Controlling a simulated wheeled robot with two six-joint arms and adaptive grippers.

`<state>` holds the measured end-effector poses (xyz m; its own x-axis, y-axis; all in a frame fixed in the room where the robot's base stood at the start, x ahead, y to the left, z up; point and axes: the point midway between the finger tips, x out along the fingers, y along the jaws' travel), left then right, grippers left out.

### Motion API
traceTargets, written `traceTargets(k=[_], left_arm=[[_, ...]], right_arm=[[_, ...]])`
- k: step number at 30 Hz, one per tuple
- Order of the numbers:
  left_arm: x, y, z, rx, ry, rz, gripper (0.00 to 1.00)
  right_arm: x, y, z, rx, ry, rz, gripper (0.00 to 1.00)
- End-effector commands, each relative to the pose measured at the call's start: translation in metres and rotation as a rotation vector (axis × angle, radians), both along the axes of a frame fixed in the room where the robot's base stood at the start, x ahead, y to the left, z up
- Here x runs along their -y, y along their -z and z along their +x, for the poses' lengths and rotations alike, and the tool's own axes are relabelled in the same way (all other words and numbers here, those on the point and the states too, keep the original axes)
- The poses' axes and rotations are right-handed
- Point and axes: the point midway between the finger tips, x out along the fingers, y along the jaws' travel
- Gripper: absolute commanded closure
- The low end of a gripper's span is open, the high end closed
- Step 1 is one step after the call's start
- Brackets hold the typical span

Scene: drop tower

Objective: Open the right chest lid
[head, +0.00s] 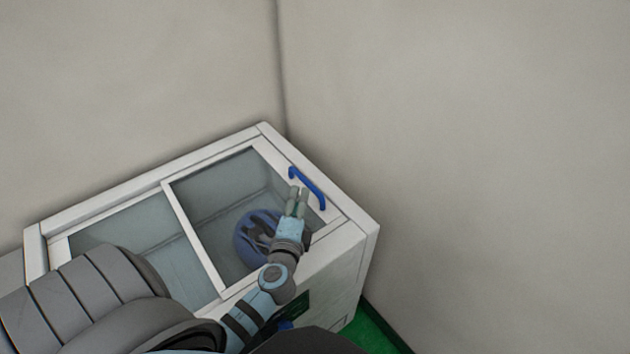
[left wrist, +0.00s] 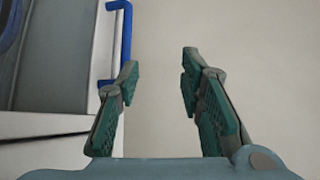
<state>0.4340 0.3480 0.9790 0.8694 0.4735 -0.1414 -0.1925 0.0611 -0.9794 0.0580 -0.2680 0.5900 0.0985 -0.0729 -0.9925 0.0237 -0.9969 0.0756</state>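The white chest stands in the corner, with two glass lids on top. The right chest lid (head: 215,198) lies flat in its frame and looks closed. Its blue bar handle (head: 308,188) is at the lid's right end, and the handle also shows in the left wrist view (left wrist: 126,45). My left gripper (head: 298,191) is over the lid's right end, just beside the handle. In the left wrist view its fingers (left wrist: 160,64) are apart with nothing between them. The handle is beyond the left fingertip, which overlaps its lower end. My right gripper is not in view.
A round blue object (head: 244,238) shows through the right glass, partly behind my left gripper. The left glass lid (head: 120,225) is partly hidden by my arm. Bare walls (head: 480,130) meet behind the chest. Green floor (head: 373,330) shows at its right.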

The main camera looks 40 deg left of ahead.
Motion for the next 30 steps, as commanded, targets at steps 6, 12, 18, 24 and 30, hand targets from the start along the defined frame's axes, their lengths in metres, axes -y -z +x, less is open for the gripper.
traceTargets(k=[6,12,18,24,30], left_arm=[[-0.002,0.041,-0.003,0.0,-0.005,0.0,0.65],[-0.003,0.066,-0.003,0.0,-0.007,0.0,0.65],[-0.011,0.068,0.013,0.001,-0.006,0.002,0.65],[-0.037,0.075,0.06,0.001,-0.006,0.002,0.65],[-0.059,0.083,0.102,0.0,-0.005,0.001,0.65]], right_arm=[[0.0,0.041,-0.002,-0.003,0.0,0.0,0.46],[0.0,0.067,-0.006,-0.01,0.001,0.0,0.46],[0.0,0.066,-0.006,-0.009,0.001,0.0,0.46],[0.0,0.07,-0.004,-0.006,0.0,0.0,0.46],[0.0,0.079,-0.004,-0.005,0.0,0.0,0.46]])
